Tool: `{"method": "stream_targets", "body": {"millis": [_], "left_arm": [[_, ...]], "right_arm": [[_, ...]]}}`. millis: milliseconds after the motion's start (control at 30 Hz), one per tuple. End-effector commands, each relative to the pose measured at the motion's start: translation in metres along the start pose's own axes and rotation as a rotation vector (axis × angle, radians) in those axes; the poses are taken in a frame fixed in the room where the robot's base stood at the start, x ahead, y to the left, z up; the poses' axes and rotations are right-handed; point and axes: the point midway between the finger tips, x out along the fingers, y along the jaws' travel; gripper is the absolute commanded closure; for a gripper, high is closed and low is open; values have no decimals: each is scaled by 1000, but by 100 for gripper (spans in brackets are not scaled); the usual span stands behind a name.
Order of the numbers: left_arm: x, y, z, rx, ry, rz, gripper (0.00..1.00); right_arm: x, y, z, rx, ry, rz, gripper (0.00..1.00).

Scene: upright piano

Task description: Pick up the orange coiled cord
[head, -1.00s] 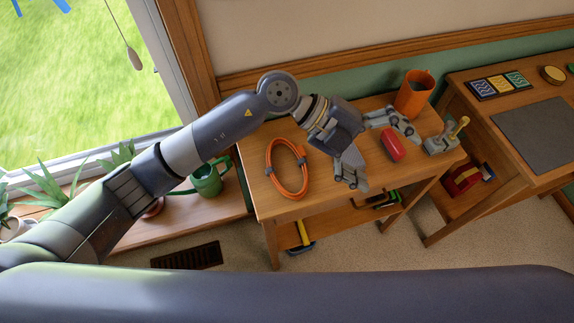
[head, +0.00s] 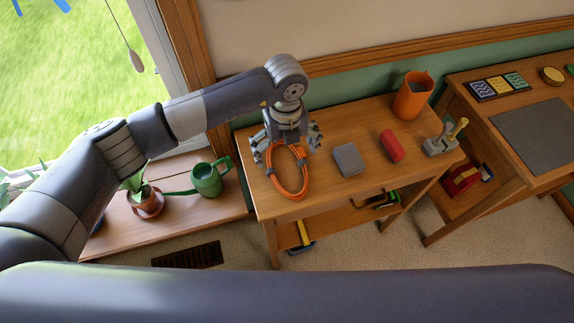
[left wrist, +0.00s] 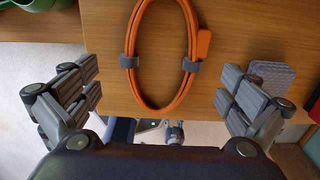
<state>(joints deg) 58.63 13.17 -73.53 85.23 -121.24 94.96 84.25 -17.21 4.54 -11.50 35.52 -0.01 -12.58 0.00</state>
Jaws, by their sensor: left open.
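The orange coiled cord (head: 291,187) lies on the left part of the small wooden table (head: 334,203). It is a long oval loop with grey ties on its two sides. In the left wrist view the cord (left wrist: 133,64) runs up between the fingers. My left gripper (head: 285,150) is over the cord's far end and points down. In the left wrist view the left gripper (left wrist: 164,88) has its fingers wide apart, one on each side of the cord and clear of it. The far end of the cord is hidden under the gripper. My right gripper is in neither view.
A grey block (head: 348,160), a red block (head: 391,146), an orange cup (head: 413,96) and a grey holder with a yellow tool (head: 441,144) stand right of the cord. A green watering can (head: 207,180) is on the low shelf at the left.

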Motion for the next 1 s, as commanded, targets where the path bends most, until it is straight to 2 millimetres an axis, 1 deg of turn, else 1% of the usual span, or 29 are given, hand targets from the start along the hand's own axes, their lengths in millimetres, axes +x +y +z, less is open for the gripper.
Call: {"method": "stream_targets", "body": {"millis": [67,200,333,433,633,833,867,1000], "left_arm": [[7,0,-2,0,2,3,0],[28,-1,-6,0,4,3,0],[45,-1,-5,0,2,1,0],[50,-1,-5,1,1,-1,0],[50,-2,-5,1,1,-1,0],[50,-1,-5,1,1,-1,45],[50,-1,-5,1,1,-1,48],[50,-1,-5,1,1,-1,49]], "right_arm": [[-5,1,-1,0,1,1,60],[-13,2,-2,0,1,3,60],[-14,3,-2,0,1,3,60],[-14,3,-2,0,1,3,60],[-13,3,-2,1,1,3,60],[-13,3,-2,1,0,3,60],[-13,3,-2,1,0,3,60],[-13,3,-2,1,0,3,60]]}}
